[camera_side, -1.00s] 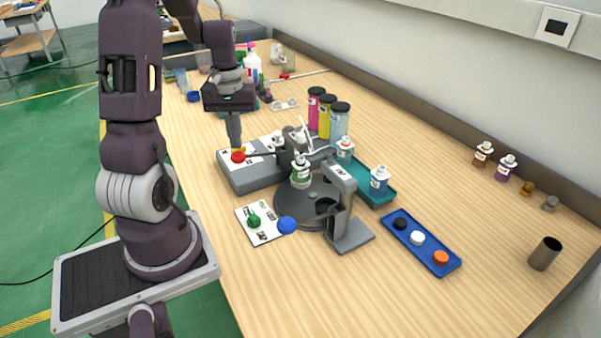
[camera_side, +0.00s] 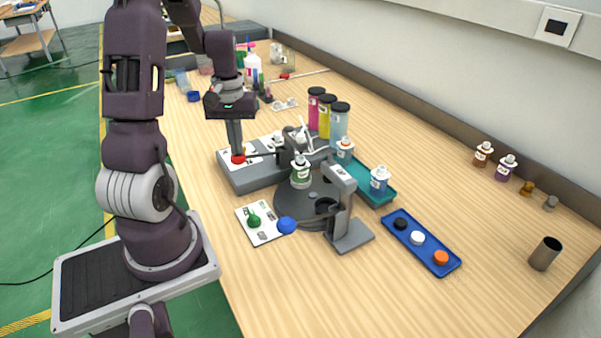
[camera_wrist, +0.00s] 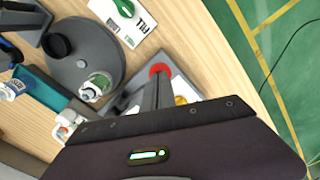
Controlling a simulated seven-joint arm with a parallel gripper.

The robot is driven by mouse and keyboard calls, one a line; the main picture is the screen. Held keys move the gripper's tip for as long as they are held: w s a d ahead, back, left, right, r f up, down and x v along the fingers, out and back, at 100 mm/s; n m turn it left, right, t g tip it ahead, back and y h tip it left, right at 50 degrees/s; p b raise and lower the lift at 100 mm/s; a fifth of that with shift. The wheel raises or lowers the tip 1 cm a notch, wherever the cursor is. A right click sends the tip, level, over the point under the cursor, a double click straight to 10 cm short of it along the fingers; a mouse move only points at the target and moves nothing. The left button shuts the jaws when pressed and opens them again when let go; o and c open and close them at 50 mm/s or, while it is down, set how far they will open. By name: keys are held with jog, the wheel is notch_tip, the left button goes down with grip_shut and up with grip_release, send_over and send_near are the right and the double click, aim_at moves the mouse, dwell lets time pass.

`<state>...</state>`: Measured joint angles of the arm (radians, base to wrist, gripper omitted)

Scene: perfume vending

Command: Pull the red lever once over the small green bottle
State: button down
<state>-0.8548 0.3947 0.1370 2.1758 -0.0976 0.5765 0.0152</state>
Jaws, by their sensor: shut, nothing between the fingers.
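The red lever knob (camera_side: 238,159) is on the left end of the grey dispenser base (camera_side: 258,180). My gripper (camera_side: 236,149) is shut and points down, its fingertips at the knob; I cannot tell whether they touch it. In the wrist view the knob (camera_wrist: 159,70) shows just past my fingertips (camera_wrist: 156,80). The small green bottle (camera_side: 300,176) stands upright on the dark round turntable (camera_side: 288,208), near the dispenser's white nozzle parts. It also shows in the wrist view (camera_wrist: 97,86).
Pink, yellow and light blue cylinders (camera_side: 324,116) stand behind the dispenser. A teal tray (camera_side: 383,197) holds small bottles. A card with a green knob (camera_side: 254,219) and a blue ball (camera_side: 287,225) lie in front. A blue tray of caps (camera_side: 430,252) is at right.

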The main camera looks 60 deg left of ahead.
aim_at(238, 158)
jog(key=shift+f, duration=2.1)
jog(key=shift+r, duration=4.55)
jog(key=d+r+m+t, duration=0.2)
jog(key=d+r+m, duration=0.25)
jog(key=d, duration=0.55)
jog(key=d+r+m+t, duration=0.1)
jog(key=d+r+m, duration=0.2)
jog(key=d+r, duration=0.45)
jog(key=s+d+m+t, duration=0.2)
jog(key=s+d+m, duration=0.2)
jog(key=s+d, duration=0.3)
jog(key=d, duration=0.3)
jog(key=shift+f+t, duration=0.25)
jog(key=shift+t, duration=0.05)
